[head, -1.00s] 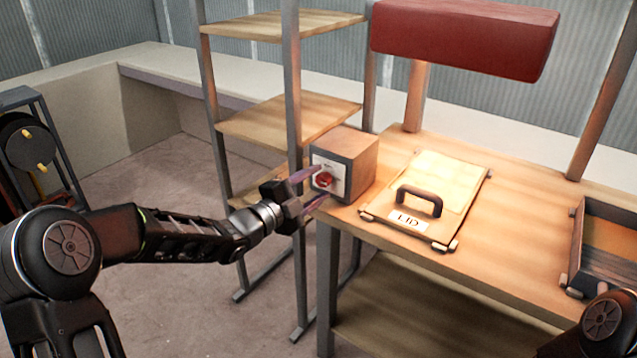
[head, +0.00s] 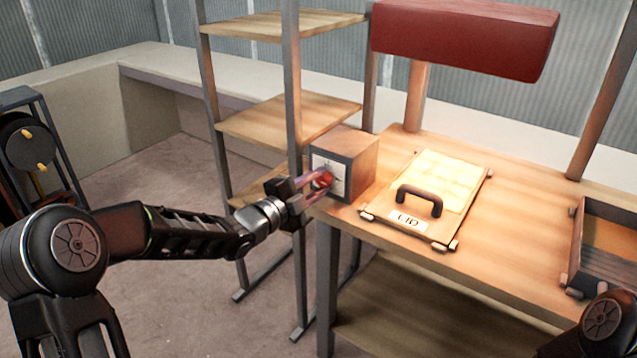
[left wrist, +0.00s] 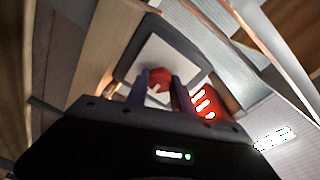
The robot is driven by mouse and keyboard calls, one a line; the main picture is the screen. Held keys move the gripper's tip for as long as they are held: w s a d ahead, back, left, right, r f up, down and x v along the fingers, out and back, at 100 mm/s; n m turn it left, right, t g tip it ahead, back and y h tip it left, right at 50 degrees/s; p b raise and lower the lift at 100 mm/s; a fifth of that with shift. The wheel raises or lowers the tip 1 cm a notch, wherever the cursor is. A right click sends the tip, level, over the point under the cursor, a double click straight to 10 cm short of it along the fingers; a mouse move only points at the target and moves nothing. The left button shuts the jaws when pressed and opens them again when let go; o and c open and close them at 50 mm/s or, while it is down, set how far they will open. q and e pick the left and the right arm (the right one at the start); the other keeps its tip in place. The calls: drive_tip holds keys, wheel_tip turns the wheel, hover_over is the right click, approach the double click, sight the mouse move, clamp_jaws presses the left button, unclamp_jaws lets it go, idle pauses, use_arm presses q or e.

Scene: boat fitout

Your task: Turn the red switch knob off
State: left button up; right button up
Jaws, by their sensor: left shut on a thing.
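The red switch knob (head: 322,180) sits on the white plate (head: 327,167) on the front of a box (head: 356,156) at the workbench's left end. My left gripper (head: 317,184) is at the plate, its fingers shut on the knob from either side. In the left wrist view the red knob (left wrist: 159,79) shows between the two purple fingertips (left wrist: 160,83), in front of the pale plate (left wrist: 172,58). The fingers partly hide the knob, and I cannot read its marked position. My right gripper is not in view; only part of my right arm shows at the lower right.
A lid (head: 447,184) with a dark handle lies on the workbench (head: 517,232) right of the box. An open tray (head: 572,245) stands at the right. A shelf rack (head: 293,75) stands close behind my left gripper. A red lamp hood (head: 465,38) hangs above.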

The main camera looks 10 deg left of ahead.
use_arm(q)
drive_tip(key=shift+f+n+b, duration=0.15)
drive_tip(key=shift+n+b, duration=0.15)
drive_tip(key=shift+n, duration=0.2)
clamp_jaws()
drive_tip(key=n+b, duration=0.1)
drive_tip(key=n, duration=0.1)
drive_tip(key=shift+n, duration=0.4)
drive_tip(key=n+t+b, duration=0.1)
drive_tip(key=n, duration=0.3)
drive_tip(key=shift+n, duration=0.4)
drive_tip(key=n+b, duration=0.1)
drive_tip(key=n, duration=0.4)
drive_tip(key=shift+t+y, duration=0.3)
drive_tip(key=shift+t, duration=0.1)
drive_tip(key=n, duration=0.5)
drive_tip(key=shift+n+y+b, duration=0.3)
drive_tip(key=shift+b, duration=0.05)
drive_tip(key=o, duration=1.1)
unclamp_jaws()
drive_tip(key=shift+s, duration=0.15)
